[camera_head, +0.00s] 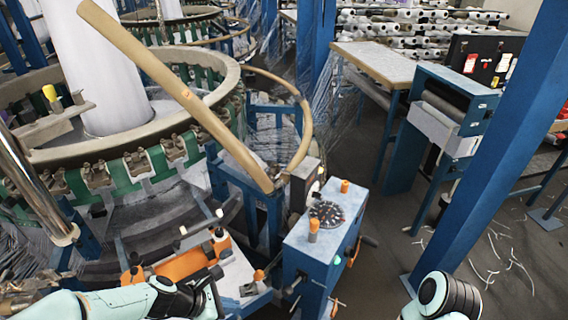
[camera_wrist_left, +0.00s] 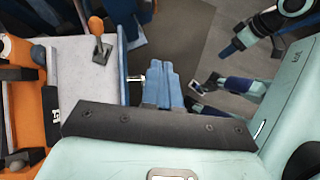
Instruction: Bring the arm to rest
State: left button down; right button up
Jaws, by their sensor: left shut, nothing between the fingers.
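My left arm comes in from the lower left in the head view, and its black left gripper (camera_head: 213,276) is low over the pale plate beside the orange machine part. In the left wrist view its two blue fingers (camera_wrist_left: 161,72) lie together, with nothing held between them.
A blue control box (camera_head: 318,243) with knobs stands just right of the left gripper. An orange machine part (camera_head: 180,264) and a lever with an orange knob (camera_wrist_left: 97,27) are close by. The circular loom (camera_head: 150,132) fills the left. A blue post (camera_head: 487,150) rises at the right.

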pick_arm(q)
jog(key=s+a+f+m+g+y, duration=0.1)
jog(key=s+f+m+y, duration=0.2)
jog(key=f, duration=0.5)
jog(key=s+a+f+m+g, duration=0.2)
jog(key=s+f+m, duration=0.25)
jog(key=f, duration=0.35)
jog(key=s+d+f+m, duration=0.4)
jog(key=s+f+m, duration=0.5)
jog(key=f+m, duration=0.2)
jog(key=shift+f, duration=0.4)
pick_arm(e)
jog(key=shift+s, duration=0.35)
pick_arm(q)
jog(key=shift+a+m, duration=0.15)
jog(key=shift+m, duration=0.1)
